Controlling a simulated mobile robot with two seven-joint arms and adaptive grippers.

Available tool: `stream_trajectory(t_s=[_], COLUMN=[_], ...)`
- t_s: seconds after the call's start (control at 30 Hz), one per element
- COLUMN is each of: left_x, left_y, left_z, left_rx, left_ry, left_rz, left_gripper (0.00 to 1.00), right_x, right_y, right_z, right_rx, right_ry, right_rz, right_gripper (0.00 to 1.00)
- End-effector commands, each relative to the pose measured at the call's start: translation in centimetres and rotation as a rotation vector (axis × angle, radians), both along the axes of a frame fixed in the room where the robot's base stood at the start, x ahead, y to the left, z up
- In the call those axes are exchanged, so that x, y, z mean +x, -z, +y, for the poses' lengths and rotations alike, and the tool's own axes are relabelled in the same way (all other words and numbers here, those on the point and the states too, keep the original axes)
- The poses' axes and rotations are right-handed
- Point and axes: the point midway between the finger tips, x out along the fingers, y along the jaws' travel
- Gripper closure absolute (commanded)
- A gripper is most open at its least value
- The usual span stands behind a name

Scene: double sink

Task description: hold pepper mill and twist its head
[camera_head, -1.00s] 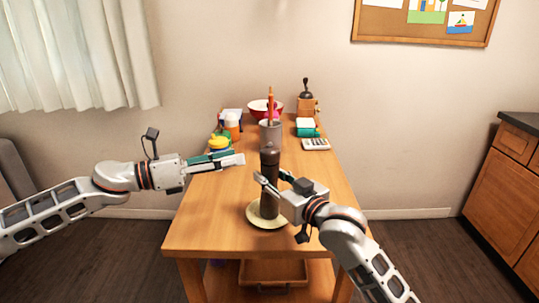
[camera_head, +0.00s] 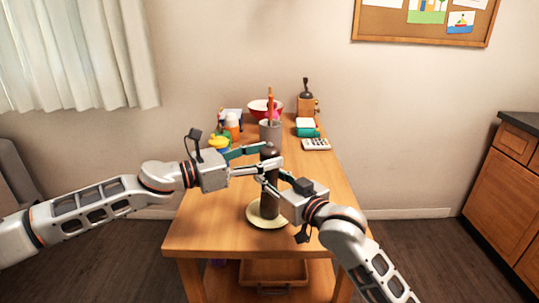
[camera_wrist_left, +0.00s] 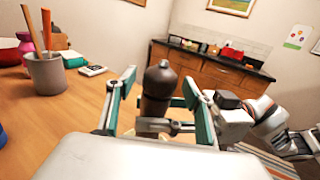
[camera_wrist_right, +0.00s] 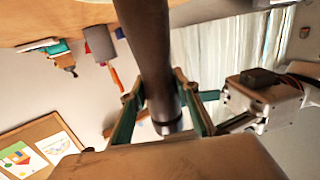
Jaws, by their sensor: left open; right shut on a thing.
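The dark brown pepper mill (camera_head: 269,205) stands upright on a pale yellow plate (camera_head: 254,221) near the front of the wooden table. My right gripper (camera_head: 268,184) is shut on the mill's body from the right; the right wrist view shows the body (camera_wrist_right: 152,50) between its fingers. In the left wrist view the head (camera_wrist_left: 161,76) shows between the spread fingers, with the right gripper close behind.
A grey utensil cup (camera_head: 270,132) stands behind the mill. The table's front right is clear.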

Motion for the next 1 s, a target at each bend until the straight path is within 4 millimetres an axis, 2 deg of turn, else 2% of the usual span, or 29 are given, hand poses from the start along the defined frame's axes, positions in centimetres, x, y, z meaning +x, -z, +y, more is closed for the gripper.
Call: stream_trajectory(t_s=[0.2, 0.47, 0.5, 0.63, 0.67, 1.0], left_x=[0.67, 0.74, 0.74, 0.74, 0.73, 0.84], left_y=[-0.02, -0.01, -0.01, -0.01, -0.01, -0.09], left_z=[-1.35, -1.46, -1.46, -1.45, -1.45, -1.50], left_rx=[0.000, 0.000, 0.000, 0.000, 0.000, 0.000], left_ry=[0.000, 0.000, 0.000, 0.000, 0.000, 0.022], left_rz=[0.001, 0.001, 0.001, 0.001, 0.001, -0.001], left_gripper=[0.48, 0.48, 0.50, 0.84, 0.87, 0.87], right_x=[0.03, 0.03, 0.03, 0.03, 0.03, 0.03], right_y=[0.00, 0.01, 0.01, 0.00, 0.00, 0.00], right_z=[-0.04, -0.04, -0.04, -0.04, -0.04, -0.04], right_rx=[-0.001, -0.001, -0.001, -0.001, -0.001, -0.001], right_ry=[0.001, 0.001, 0.001, 0.001, 0.001, 0.001], right_rz=[-0.001, -0.001, -0.001, -0.001, -0.001, -0.001], right_gripper=[0.94, 0.94, 0.94, 0.94, 0.94, 0.94])
